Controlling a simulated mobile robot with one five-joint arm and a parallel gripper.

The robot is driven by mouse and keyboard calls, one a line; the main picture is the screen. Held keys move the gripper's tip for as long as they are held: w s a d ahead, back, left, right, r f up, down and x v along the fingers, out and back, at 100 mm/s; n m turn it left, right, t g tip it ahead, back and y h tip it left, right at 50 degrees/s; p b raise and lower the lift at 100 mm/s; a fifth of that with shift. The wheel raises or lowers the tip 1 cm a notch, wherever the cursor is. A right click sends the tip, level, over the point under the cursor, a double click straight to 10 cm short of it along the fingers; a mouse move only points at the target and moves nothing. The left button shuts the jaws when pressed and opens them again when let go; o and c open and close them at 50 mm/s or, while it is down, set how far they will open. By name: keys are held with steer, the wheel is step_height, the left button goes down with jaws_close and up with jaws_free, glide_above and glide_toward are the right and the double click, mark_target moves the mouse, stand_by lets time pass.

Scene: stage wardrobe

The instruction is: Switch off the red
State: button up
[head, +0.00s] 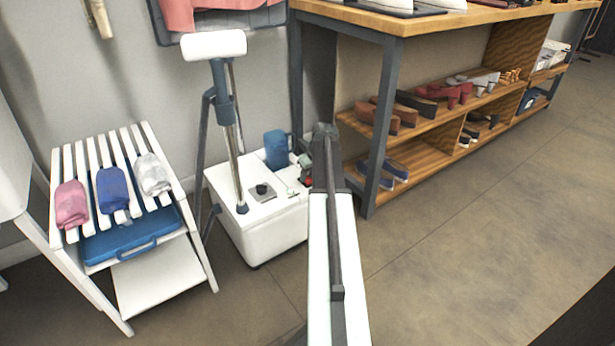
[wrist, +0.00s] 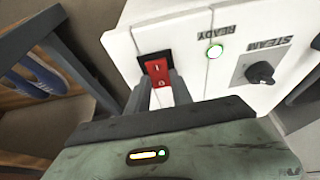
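The red rocker switch (wrist: 157,71) sits in a dark frame on the white panel of the garment steamer (head: 243,222). It has a mark at each end; I cannot tell which end is pressed in. In the head view a small red spot (head: 307,181) shows beside my arm. My gripper (wrist: 160,88) has two grey fingers standing apart, with white panel showing between them. Their tips are at the lower part of the switch; I cannot tell if they touch it. In the head view my arm hides the fingers.
A green-ringed READY lamp (wrist: 215,51) and a black STEAM knob (wrist: 261,73) are on the same panel. A white slatted rack (head: 190,262) with rolled cloths stands left. A wooden shelf unit (head: 430,156) with shoes stands right. The right floor is clear.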

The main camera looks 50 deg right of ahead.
mark_target(308, 180)
jaws_close()
steer(key=shift+w+d+r+g+p, duration=0.25)
steer(key=shift+w+g+p, duration=0.2)
steer(key=shift+p, duration=0.25)
steer(key=shift+a+f+g+y, duration=0.1)
steer(key=shift+f+g+y, duration=0.15)
steer(key=shift+g, duration=0.6)
steer(key=shift+s, duration=0.1)
steer(key=o, duration=0.9)
jaws_free()
steer(key=shift+c, duration=0.2)
steer(key=shift+r, duration=0.1)
step_height(308, 180, up, 8)
steer(key=p, duration=0.8)
steer(key=shift+s+a+f, duration=0.15)
steer(key=shift+s+f, duration=0.05)
steer(key=shift+s, duration=0.25)
